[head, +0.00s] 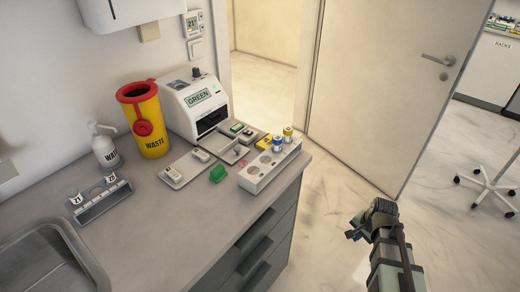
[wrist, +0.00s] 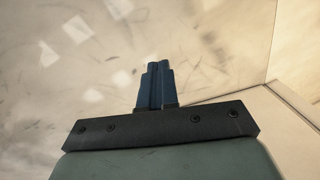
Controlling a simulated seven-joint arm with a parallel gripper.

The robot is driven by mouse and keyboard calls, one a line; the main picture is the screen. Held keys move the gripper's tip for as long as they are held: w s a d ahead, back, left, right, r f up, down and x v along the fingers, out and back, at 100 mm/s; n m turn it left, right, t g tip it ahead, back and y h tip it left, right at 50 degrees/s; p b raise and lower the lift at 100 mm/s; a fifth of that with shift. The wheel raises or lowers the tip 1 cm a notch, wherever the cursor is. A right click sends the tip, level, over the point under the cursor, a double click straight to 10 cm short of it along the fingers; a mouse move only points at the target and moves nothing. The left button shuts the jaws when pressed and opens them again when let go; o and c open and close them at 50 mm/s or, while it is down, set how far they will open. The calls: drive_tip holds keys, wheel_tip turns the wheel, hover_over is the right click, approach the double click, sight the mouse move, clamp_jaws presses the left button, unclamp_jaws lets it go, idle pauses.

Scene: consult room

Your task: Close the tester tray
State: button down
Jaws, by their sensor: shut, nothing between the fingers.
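The tester (head: 195,98) is a white box with a GREEN label, standing at the back of the counter. Its front has a dark slot (head: 212,121). A flat grey tray-like piece (head: 218,143) lies just in front of the slot; I cannot tell whether it is joined to the tester. My gripper (head: 354,232) is off the counter to the right, over the floor and well apart from the tester. In the wrist view its blue fingers (wrist: 154,85) are together with nothing between them, against a pale blurred floor.
A white rack (head: 258,180) with blue- and yellow-topped vials stands at the counter's right edge, near a green item (head: 217,174) and a grey tray (head: 177,172). A yellow waste bin (head: 150,125) stands left of the tester. The door (head: 385,80) is behind my arm.

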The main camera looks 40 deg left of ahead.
drive_tip(key=a+r+t+y, duration=0.1)
drive_tip(key=a+r, duration=0.6)
drive_tip(key=r, duration=0.3)
drive_tip(key=a+r+m+t+y, duration=0.1)
drive_tip(key=a+r+y, duration=0.1)
drive_tip(key=a+r, duration=0.7)
drive_tip(key=a+r+t+y, duration=0.1)
drive_tip(key=a+r, duration=0.4)
drive_tip(key=r, duration=0.7)
drive_tip(key=s+a+r+y, duration=0.1)
drive_tip(key=s+a+r, duration=0.2)
drive_tip(key=s+a, duration=0.2)
drive_tip(key=n+g+y, duration=0.1)
drive_tip(key=n+g, duration=0.1)
drive_tip(key=g, duration=0.1)
approach(239, 153)
drive_tip(key=d+v, duration=0.1)
drive_tip(key=v, duration=0.4)
drive_tip(key=shift+s+a+f, duration=0.15)
drive_tip(key=shift+a+f, duration=0.25)
drive_tip(key=shift+a, duration=0.2)
drive_tip(key=shift+x, duration=4.7)
